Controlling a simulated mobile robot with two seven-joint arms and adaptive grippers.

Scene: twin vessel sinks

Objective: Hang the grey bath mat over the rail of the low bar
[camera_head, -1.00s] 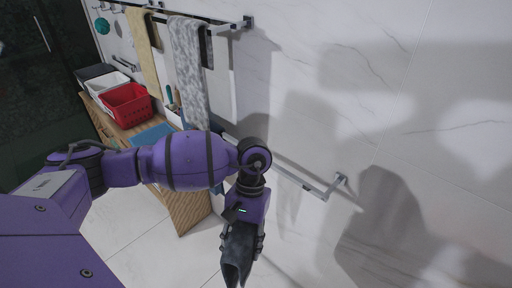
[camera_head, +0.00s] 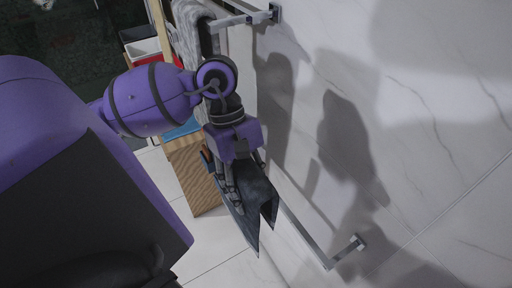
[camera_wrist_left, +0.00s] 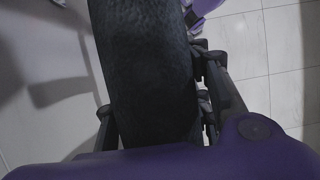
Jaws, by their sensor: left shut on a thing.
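The dark grey bath mat (camera_head: 256,200) hangs folded from my left gripper (camera_head: 238,178) in the head view, its lower corners loose. In the left wrist view the mat (camera_wrist_left: 145,70) fills the space between the fingers of my left gripper (camera_wrist_left: 158,95), which is shut on it. The low bar (camera_head: 303,232) is a metal rail on the wall, seen to the right of and below the mat. The mat and gripper hide its left part. I cannot tell whether mat and rail touch. My right gripper is not in view.
An upper towel bar (camera_head: 245,18) with a grey patterned towel (camera_head: 190,30) is on the wall above. The wall right of the low bar is bare.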

